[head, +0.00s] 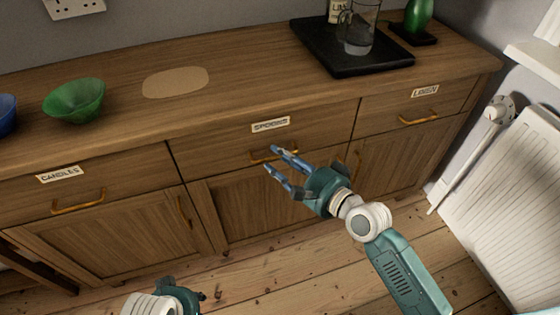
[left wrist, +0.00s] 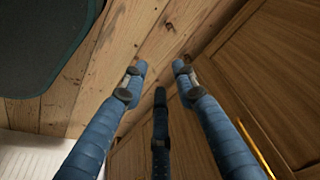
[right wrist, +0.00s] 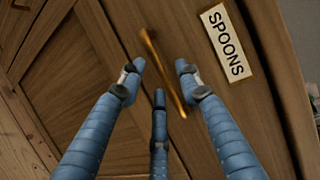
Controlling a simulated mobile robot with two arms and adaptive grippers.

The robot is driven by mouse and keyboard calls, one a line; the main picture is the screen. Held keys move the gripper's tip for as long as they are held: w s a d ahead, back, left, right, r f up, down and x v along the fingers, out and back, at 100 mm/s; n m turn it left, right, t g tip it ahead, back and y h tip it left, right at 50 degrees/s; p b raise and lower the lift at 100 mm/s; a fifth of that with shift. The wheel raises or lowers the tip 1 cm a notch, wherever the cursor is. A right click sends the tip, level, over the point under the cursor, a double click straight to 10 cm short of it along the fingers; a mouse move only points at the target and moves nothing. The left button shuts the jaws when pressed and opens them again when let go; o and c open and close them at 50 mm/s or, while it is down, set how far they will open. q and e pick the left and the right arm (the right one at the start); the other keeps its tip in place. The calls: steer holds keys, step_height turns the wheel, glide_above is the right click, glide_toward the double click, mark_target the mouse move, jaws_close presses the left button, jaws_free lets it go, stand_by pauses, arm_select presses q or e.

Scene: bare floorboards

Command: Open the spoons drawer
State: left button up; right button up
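The spoons drawer (head: 225,142) is the middle drawer of a wooden sideboard, and it looks shut. Its label (head: 270,124) reads SPOONS and also shows in the right wrist view (right wrist: 226,42). Its brass bar handle (head: 262,156) is partly hidden behind my right gripper (head: 270,159). In the right wrist view the handle (right wrist: 160,62) runs between and beyond the open fingers (right wrist: 160,72); I cannot tell whether they touch it. My left gripper (left wrist: 158,70) is open and empty, low over the floorboards in front of the cupboard doors.
The candles drawer (head: 120,182) is to the left and the linen drawer (head: 395,130) to the right, both shut. A green bowl (head: 75,101) and a black tray (head: 320,50) with a glass jug (head: 358,28) stand on top. A white radiator (head: 510,200) is at the right.

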arm_select(q)
steer(key=shift+r, duration=0.1)
arm_select(e)
steer(key=shift+a, duration=0.1)
jaws_close()
